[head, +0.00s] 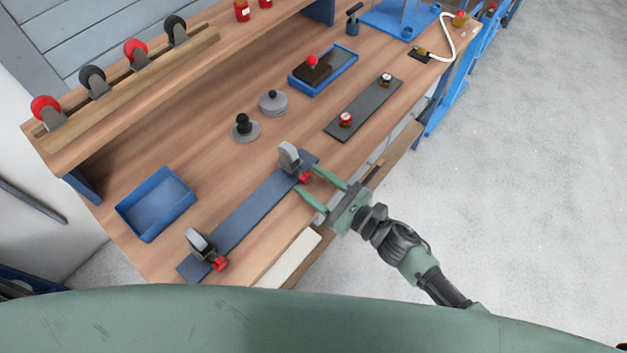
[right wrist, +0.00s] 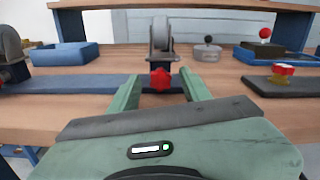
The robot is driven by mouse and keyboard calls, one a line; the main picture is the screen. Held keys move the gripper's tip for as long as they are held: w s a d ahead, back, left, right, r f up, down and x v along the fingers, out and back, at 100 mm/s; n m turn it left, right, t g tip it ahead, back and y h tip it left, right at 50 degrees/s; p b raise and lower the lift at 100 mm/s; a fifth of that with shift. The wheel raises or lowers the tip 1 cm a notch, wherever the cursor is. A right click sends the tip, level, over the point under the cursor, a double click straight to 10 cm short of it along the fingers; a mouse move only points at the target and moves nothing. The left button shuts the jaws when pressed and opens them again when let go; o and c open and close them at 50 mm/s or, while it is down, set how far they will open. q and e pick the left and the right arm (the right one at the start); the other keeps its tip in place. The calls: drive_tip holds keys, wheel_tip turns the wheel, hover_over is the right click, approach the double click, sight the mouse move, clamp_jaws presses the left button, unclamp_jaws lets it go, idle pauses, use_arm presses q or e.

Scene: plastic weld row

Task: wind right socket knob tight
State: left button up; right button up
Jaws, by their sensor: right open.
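The right socket (head: 289,157) is a grey wheel-like piece standing at the far end of a blue plate (head: 244,218) on the bench. Its red knob (head: 304,177) faces the bench's front edge. My right gripper (head: 307,179) is open, with its green fingers on either side of this knob. In the right wrist view the red knob (right wrist: 160,80) shows between the two fingers (right wrist: 158,76), with gaps on both sides; I see no contact. The left socket (head: 199,243) with its own red knob (head: 220,264) stands at the plate's near end. My left gripper is not in view.
A blue tray (head: 155,204) lies to the left. Round grey weights (head: 273,103) and a dark plate with two small knobs (head: 363,107) lie farther along. A wooden rack (head: 130,80) holds red and black wheels. Open floor lies to the right.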

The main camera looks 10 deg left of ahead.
clamp_jaws()
drive_tip(key=shift+m, duration=0.3)
drive_tip(key=m+b, duration=0.1)
drive_tip(key=m, duration=0.1)
drive_tip(key=shift+m, duration=0.3)
drive_tip(key=shift+w+m, duration=0.1)
drive_tip(key=shift+m, duration=1.7)
unclamp_jaws()
drive_tip(key=shift+d, duration=0.1)
